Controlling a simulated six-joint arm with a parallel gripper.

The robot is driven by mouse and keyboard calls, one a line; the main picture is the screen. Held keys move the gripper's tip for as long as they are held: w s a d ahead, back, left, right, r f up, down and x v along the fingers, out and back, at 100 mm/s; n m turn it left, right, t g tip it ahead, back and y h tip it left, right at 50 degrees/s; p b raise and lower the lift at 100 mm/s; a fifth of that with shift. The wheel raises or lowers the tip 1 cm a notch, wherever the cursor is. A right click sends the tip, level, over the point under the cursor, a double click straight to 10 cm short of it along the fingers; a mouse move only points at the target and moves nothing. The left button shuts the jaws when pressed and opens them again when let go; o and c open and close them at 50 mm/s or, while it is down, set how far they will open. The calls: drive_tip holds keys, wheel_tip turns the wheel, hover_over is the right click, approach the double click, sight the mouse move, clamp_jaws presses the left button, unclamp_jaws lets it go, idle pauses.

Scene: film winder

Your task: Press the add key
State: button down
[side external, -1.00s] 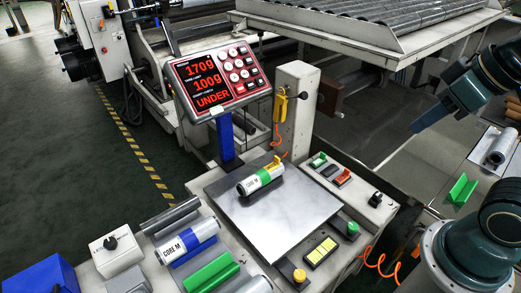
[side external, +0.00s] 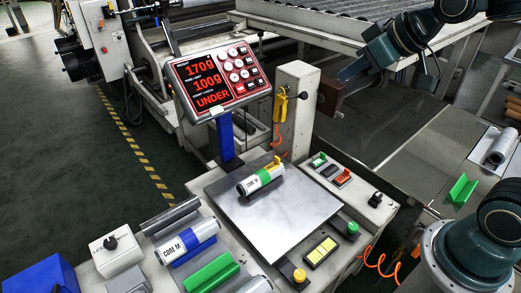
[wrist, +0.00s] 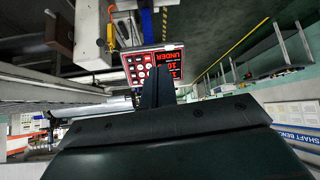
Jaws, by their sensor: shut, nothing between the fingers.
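The indicator panel (side external: 218,82) stands on a blue post behind the scale. Its red display reads 170g, 100g and UNDER.
A grey post (side external: 297,95) with a yellow hook tool (side external: 281,106) stands between my gripper and the panel. A roller conveyor (side external: 350,20) lies behind.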

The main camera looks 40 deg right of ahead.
drive_tip(key=w+d+f+t+y, duration=0.1)
drive_tip(key=w+d+f+t, duration=0.1)
drive_tip(key=w, duration=0.8)
drive_tip(key=w+d+f+t, duration=0.1)
drive_tip(key=w+f+t, duration=0.1)
drive_tip(key=w, duration=0.8)
drive_tip(key=w+d+f+m+t+h, duration=0.2)
drive_tip(key=w+d+f+t, duration=0.2)
drive_tip(key=w+d+f, duration=0.5)
drive_tip(key=shift+w+d+f+t, duration=0.4)
drive_tip(key=shift+w+f, duration=0.35)
drive_tip(key=shift+f, duration=0.5)
drive_tip(key=shift+w+a, duration=0.1)
approach(253, 68)
drive_tip(key=shift+w+r, duration=1.35)
drive_tip(key=shift+w, duration=0.35)
drive_tip(key=shift+w+f, duration=1.2)
drive_tip(key=shift+f, duration=0.25)
drive_tip(key=shift+w+f, duration=0.1)
